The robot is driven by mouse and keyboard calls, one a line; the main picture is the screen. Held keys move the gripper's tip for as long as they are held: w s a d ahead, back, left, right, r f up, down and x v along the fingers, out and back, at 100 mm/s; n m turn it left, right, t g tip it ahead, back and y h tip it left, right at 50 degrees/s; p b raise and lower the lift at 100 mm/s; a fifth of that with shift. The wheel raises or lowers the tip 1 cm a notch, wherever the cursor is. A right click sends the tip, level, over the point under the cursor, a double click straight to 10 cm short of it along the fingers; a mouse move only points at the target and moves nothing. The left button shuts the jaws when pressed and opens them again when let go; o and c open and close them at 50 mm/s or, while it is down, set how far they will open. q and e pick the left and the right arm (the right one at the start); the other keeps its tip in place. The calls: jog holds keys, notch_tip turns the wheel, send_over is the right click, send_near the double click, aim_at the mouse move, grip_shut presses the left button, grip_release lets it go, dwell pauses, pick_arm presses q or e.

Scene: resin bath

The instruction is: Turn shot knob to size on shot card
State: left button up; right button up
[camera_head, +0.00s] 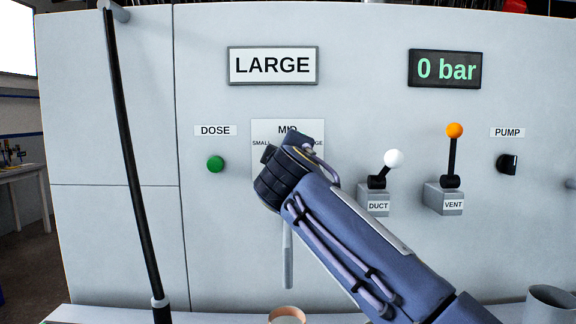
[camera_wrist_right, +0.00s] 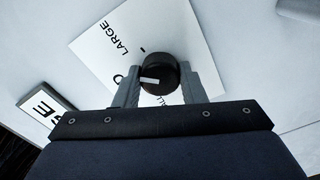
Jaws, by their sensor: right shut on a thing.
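The shot card (camera_head: 272,66) on the panel reads LARGE; part of it shows at the left in the wrist view (camera_wrist_right: 45,106). Below it is the white dial plate (camera_head: 264,129), marked SMALL, MID and LARGE, mostly hidden by my right arm. In the wrist view, my right gripper (camera_wrist_right: 167,74) is shut on the black shot knob (camera_wrist_right: 160,66), one finger on each side. The knob's white mark points left in that view, roughly toward the partly hidden MID lettering and away from LARGE. The knob is hidden in the head view. My left gripper is not in view.
Left of the plate is a green DOSE button (camera_head: 215,164). To the right are the white-tipped DUCT lever (camera_head: 393,160), the orange-tipped VENT lever (camera_head: 454,132) and the PUMP switch (camera_head: 508,164). The display (camera_head: 444,69) reads 0 bar. A black hose (camera_head: 127,150) hangs at left.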

jog(key=shift+f+m+b, duration=0.15)
jog(key=shift+m+b, duration=1.15)
jog(key=shift+m, duration=2.5)
jog(key=o, duration=1)
